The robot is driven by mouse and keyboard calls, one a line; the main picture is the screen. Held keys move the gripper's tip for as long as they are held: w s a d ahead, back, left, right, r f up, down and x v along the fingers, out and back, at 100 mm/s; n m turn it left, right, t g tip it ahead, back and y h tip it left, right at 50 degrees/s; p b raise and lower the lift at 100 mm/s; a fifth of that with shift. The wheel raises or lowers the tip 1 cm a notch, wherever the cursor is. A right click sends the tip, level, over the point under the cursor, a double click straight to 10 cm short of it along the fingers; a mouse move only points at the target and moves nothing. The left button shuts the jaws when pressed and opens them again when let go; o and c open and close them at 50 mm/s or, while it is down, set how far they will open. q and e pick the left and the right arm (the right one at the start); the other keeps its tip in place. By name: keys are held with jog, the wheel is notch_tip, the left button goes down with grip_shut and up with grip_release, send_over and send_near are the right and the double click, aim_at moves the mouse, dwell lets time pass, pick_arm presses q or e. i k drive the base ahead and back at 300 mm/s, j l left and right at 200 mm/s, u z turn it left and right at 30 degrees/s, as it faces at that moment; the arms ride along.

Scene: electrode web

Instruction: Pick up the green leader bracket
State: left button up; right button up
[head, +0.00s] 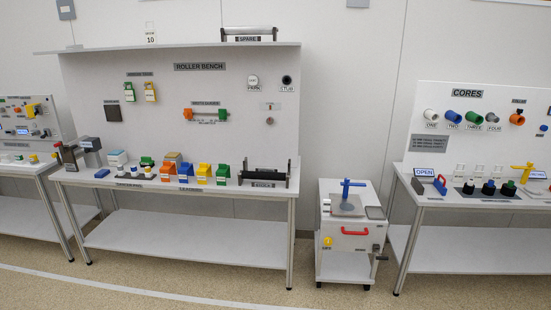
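On the roller bench (200,67), a green bracket (222,174) stands at the right end of a row of coloured brackets near the front of the worktop. A yellow bracket (203,173) is just left of it, then a blue bracket (184,174) and an orange bracket (166,172). The small label in front of the row is hard to read. Another green piece (147,161) sits farther left on the worktop. Neither of my grippers is in view, and nothing covers the green bracket.
A black roller stand (265,174) is right of the green bracket. A white cart (345,238) with a red handle and a blue-handled tool (347,190) stands right of the bench. The cores bench (470,200) is at the far right. The floor (180,283) in front is clear.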

aim_at(223, 171)
jog(key=i, duration=0.5)
jog(key=i+l+u, duration=0.1)
jog(key=i, duration=0.45)
jog(key=i+l+u, duration=0.1)
jog(key=i, duration=0.4)
jog(key=i+l+u, duration=0.1)
jog(key=i+u, duration=0.3)
jog(key=i+l+u, duration=0.2)
jog(key=u, duration=0.2)
jog(key=i+l+u, duration=0.35)
jog(key=k+j, duration=0.1)
